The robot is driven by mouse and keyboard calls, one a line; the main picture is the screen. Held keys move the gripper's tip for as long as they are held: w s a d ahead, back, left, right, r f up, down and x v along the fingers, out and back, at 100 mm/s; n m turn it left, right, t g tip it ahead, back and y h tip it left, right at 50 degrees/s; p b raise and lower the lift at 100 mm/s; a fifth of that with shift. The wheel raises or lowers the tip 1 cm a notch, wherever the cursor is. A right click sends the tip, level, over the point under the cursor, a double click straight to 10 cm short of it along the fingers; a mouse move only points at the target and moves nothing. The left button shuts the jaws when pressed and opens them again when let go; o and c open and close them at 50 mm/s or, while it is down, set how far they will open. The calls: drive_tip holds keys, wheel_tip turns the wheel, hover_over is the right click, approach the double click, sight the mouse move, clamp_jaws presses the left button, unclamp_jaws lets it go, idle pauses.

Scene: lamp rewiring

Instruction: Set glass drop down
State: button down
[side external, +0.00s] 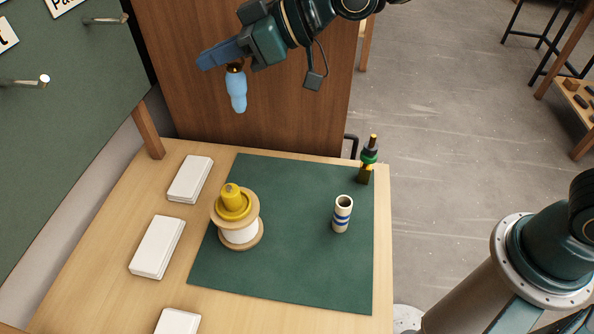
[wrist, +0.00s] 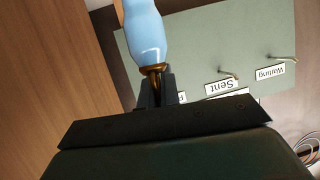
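The glass drop (side external: 237,90) is pale blue, with a brass-coloured cap at its top. It hangs upright in the air, well above the far part of the table. My gripper (side external: 233,66) is shut on the cap, and nothing else touches the drop in the side view. In the wrist view the drop (wrist: 146,32) sticks out beyond the dark fingers (wrist: 156,90), which close on its brass end. The drop's far end runs out of the top of the wrist view.
A green mat (side external: 290,265) covers much of the table. On it stand a wooden spool (side external: 240,232) with a yellow piece on top, a striped cup (side external: 342,215) and a dark green bottle-like item (side external: 367,160). White blocks (side external: 158,246) line the left. A green board (wrist: 220,45) has pegs.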

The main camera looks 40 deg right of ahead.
drive_tip(key=w+d+m+t+h, duration=0.1)
drive_tip(key=w+d+t, duration=0.15)
drive_tip(key=w, duration=0.25)
drive_tip(key=shift+g, duration=0.45)
drive_tip(key=shift+s+f, duration=0.2)
drive_tip(key=shift+f, duration=9.35)
drive_tip(key=shift+f, duration=0.15)
drive_tip(key=c, duration=1.6)
unclamp_jaws()
drive_tip(key=shift+r, duration=0.2)
drive_tip(key=shift+v, duration=3.75)
